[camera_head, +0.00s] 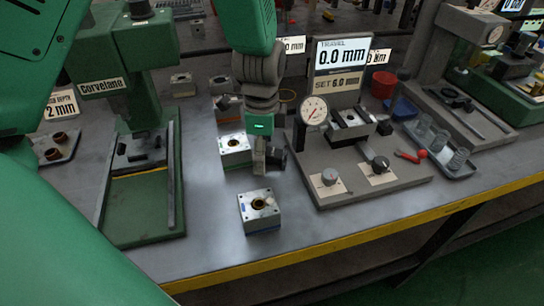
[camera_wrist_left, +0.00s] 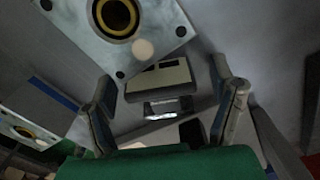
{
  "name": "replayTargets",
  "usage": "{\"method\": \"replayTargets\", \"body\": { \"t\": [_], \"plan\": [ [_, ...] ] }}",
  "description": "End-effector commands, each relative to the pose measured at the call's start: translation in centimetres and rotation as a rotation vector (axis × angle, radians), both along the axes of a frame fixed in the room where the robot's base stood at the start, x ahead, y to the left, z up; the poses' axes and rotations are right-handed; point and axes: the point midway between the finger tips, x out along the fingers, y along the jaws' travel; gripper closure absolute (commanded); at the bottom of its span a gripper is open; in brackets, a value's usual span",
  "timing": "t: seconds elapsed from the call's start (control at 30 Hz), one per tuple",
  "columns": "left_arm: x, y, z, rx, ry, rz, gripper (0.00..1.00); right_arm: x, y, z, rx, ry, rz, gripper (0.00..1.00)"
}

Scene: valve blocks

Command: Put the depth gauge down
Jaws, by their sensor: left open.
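My left gripper (camera_head: 266,160) is low over the bench, just behind the front valve block (camera_head: 259,211). In the left wrist view its fingers (camera_wrist_left: 165,108) are open, one on each side of a pale grey piece with dark slots (camera_wrist_left: 157,80), which looks like the depth gauge. Gaps show between the fingers and this piece. I cannot tell whether it rests fully on the bench, and in the head view I cannot make it out clearly. The front block's round bore faces up. A second valve block (camera_head: 234,149) stands behind and left of the gripper.
A green Corvelane press (camera_head: 146,205) stands at left. A grey dial-gauge fixture (camera_head: 405,187) with a 0.0 mm display (camera_head: 342,52) stands close at right. A tray of clear cups (camera_head: 463,173) lies beyond it. Bare bench lies left of the front block.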

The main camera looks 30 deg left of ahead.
Motion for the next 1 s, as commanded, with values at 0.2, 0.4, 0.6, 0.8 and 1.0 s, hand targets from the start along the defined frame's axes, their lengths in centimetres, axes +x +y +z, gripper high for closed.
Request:
{"method": "replayTargets", "body": {
  "t": [0.2,0.4,0.6,0.8,1.0],
  "plan": [
    [0.0,0.0,-0.1,0.000,-0.001,0.000,0.22,0.0,0.0,0.0,0.000,0.000,0.000,0.60],
    [0.0,0.0,-0.1,0.000,-0.001,0.000,0.81,0.0,0.0,0.0,0.000,0.000,0.000,0.60],
    [0.0,0.0,-0.1,0.000,-0.001,0.000,0.86,0.0,0.0,0.0,0.000,0.000,0.000,0.60],
    [0.1,0.0,0.3,0.000,-0.002,0.000,0.86,0.0,0.0,0.1,0.000,0.000,0.000,0.60],
    [0.1,0.0,2.5,0.000,-0.004,-0.001,0.86,0.0,0.0,0.7,0.000,0.000,0.000,0.60]
  ]
}}
